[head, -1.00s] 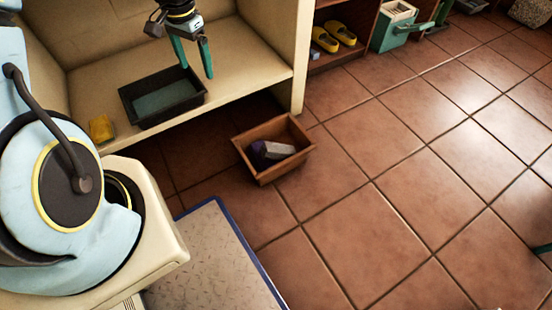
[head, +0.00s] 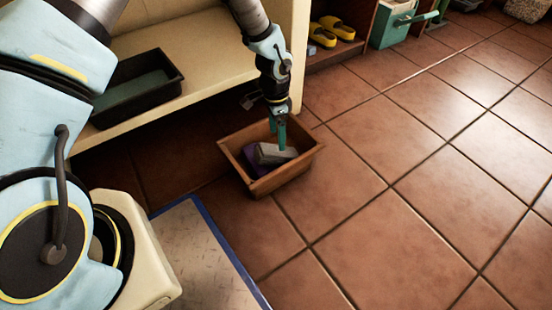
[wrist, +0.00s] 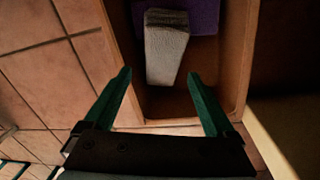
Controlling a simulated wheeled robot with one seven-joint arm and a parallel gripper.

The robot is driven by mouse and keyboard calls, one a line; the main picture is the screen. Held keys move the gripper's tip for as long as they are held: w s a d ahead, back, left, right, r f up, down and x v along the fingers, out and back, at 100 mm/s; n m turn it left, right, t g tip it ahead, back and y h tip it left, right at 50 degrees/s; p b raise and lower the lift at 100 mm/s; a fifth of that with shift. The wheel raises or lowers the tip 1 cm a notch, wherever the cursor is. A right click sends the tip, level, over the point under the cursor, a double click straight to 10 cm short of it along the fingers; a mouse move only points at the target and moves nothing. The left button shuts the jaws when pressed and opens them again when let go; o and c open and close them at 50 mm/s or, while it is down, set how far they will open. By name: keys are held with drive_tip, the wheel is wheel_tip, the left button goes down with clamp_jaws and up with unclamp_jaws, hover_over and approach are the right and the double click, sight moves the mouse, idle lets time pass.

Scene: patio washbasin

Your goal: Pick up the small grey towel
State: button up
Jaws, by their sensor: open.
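The small grey towel (head: 274,153) lies in a brown wooden box (head: 298,168) on the tiled floor, next to a purple cloth (head: 259,163). In the wrist view the grey towel (wrist: 166,50) is a pale folded block, ahead of my gripper and between the lines of its fingers. The purple cloth (wrist: 203,14) is beyond it at the top. My gripper (head: 279,142) reaches down at the box from above, its green fingers hiding a little of the towel in the head view. In the wrist view my gripper (wrist: 160,88) is open with nothing between its fingers.
The box walls (wrist: 239,60) stand close around the towel. A cream bench (head: 210,50) with a dark tray (head: 168,88) is at left. Yellow clogs (head: 338,27) and a teal-fronted bin (head: 395,30) stand at the back. The tiled floor at right is clear.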

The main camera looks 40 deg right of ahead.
sight(277, 151)
drive_tip(key=f+b, duration=0.1)
drive_tip(key=f, duration=0.3)
drive_tip(key=shift+s+a+f+b, duration=0.1)
drive_tip(key=shift+s+f+b, duration=0.1)
drive_tip(key=shift+f+b, duration=0.15)
drive_tip(key=shift+s+a+f+b, duration=0.1)
drive_tip(key=shift+f+b, duration=1.55)
drive_tip(key=shift+f, duration=0.8)
